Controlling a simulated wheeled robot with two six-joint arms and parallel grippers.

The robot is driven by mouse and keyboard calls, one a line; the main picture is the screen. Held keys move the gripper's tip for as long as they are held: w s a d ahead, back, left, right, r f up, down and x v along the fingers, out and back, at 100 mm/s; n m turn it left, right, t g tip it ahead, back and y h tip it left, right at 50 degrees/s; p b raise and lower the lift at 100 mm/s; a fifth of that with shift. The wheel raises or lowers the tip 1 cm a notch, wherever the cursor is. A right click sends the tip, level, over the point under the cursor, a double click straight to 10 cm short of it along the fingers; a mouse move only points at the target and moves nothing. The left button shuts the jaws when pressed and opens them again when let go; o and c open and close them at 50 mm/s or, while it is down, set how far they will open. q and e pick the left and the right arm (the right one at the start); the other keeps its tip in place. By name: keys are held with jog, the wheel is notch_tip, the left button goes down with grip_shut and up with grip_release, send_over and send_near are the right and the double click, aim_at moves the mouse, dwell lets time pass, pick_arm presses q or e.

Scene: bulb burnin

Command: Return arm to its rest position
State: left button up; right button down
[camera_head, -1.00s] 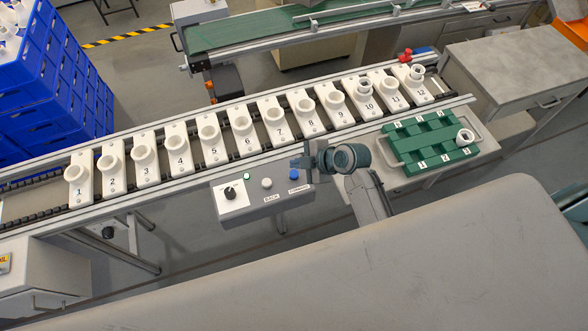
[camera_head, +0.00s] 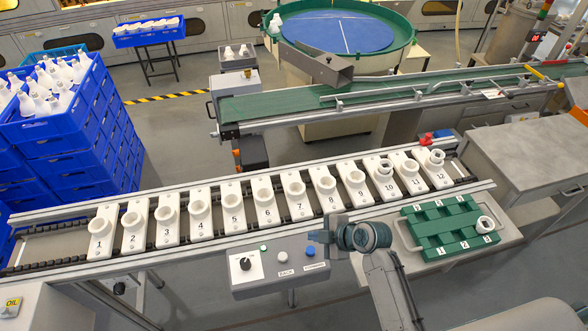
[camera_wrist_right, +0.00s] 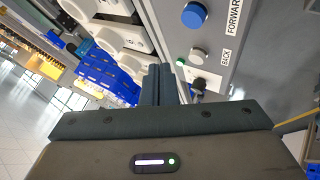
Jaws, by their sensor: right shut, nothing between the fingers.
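My right gripper (camera_head: 324,236) is in the head view, above the right end of the control box (camera_head: 270,271), near its blue button (camera_head: 310,251). Its fingers are closed together with nothing between them; the closed fingers also show in the right wrist view (camera_wrist_right: 160,82). In that view the blue button (camera_wrist_right: 194,15) and the BACK and FORWARD labels lie beyond the fingers, to the right. The fingers appear apart from the buttons. My right arm (camera_head: 390,290) reaches in from the bottom. My left gripper is not in view.
A conveyor with several numbered white socket holders (camera_head: 233,216) runs behind the control box. A green rack (camera_head: 446,245) with one white ring-shaped part (camera_head: 485,224) sits on a tray at the right. Blue crates (camera_head: 60,135) are stacked at the left. A grey cabinet (camera_head: 530,150) stands at right.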

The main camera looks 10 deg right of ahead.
jog(key=s+d+r+m+g+h, duration=0.1)
jog(key=s+d+r+m+h, duration=0.1)
jog(key=s+d+m, duration=0.35)
jog(key=s+d+r+m+g+h, duration=0.1)
jog(key=s+d+r+m+h, duration=0.15)
jog(key=s+m, duration=0.55)
jog(key=s+d+r+m+g+h, duration=0.1)
jog(key=s+d+m+h, duration=0.25)
jog(key=s, duration=0.55)
jog(key=d+f+g+b, duration=0.1)
jog(key=d+f+b, duration=0.1)
jog(key=f, duration=1.6)
jog(key=d+f+b, duration=0.1)
jog(key=f+b, duration=0.2)
jog(key=f, duration=1.5)
jog(key=s+d+f+g+b, duration=0.1)
jog(key=s+f+b, duration=0.2)
jog(key=s+f, duration=1.6)
notch_tip(320, 180, down, 3)
jog(key=shift+y, duration=0.4)
jog(key=shift+d, duration=0.1)
